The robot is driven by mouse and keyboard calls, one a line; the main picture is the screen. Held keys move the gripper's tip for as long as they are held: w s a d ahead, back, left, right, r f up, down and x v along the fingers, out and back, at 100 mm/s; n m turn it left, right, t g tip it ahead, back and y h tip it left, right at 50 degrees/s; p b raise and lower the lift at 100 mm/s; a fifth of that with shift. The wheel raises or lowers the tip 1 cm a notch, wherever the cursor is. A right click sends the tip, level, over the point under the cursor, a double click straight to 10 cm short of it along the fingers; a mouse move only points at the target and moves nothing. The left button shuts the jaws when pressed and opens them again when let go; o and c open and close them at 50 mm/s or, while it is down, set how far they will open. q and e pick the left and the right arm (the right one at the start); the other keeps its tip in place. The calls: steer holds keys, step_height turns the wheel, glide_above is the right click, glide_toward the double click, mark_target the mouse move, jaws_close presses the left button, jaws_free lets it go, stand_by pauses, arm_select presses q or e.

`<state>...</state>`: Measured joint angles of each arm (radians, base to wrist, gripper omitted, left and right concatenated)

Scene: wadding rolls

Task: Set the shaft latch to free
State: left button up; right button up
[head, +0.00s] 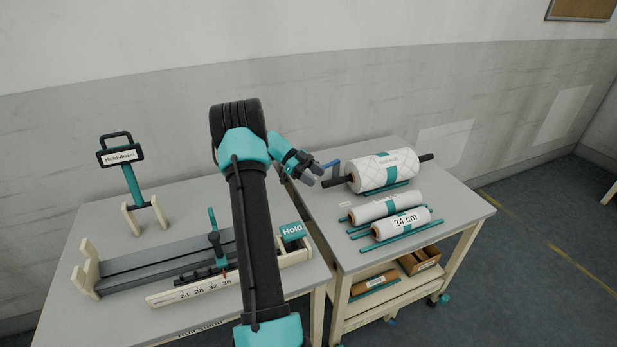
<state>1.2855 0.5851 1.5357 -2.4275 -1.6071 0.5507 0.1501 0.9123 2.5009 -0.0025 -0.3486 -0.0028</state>
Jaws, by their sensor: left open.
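A teal block labelled "Hold" (292,231) stands at the right end of the long grey trough (165,262) on the left table; it looks like the shaft latch, with its label reading Hold. My left gripper (314,176) is open and empty, above and beyond this block, near the gap between the tables. It is close to the blue end piece (331,164) by the black shaft (338,182) of the large white roll (383,168); I cannot tell whether they touch. My left arm hides part of the trough. My right gripper is not in view.
A "Hold-down" handle (121,156) stands at the back of the left table. A numbered scale (190,291) runs along the trough's front. Smaller white rolls (402,222) and teal rods lie on the right table (455,205). Boxes (419,260) sit on its lower shelf.

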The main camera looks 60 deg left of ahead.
arm_select(q)
steer(key=shift+s+d, duration=0.15)
steer(key=shift+d, duration=0.15)
steer(key=shift+w, duration=0.35)
steer(key=c, duration=0.3)
steer(key=w+n+y, duration=0.1)
steer(key=w+y, duration=0.1)
steer(key=w, duration=0.1)
steer(key=w+a+n+t+y, duration=0.1)
steer(key=w+y, duration=0.1)
steer(key=w, duration=0.1)
steer(key=w+a+n+t+y, duration=0.1)
steer(key=w, duration=0.2)
steer(key=shift+w+a+n+y, duration=0.15)
steer(key=shift+w+n+y, duration=0.25)
jaws_close()
steer(key=w+a+r+n+y, duration=0.2)
steer(key=w+a+n+y, duration=0.1)
steer(key=w+n+y, duration=0.3)
steer(key=s+d+r+n+g+y, duration=0.3)
steer(key=n+g+y, duration=0.3)
steer(key=n+g, duration=0.3)
steer(key=shift+s+d+n, duration=0.55)
steer(key=shift+s+n, duration=0.15)
steer(key=shift+s, duration=0.2)
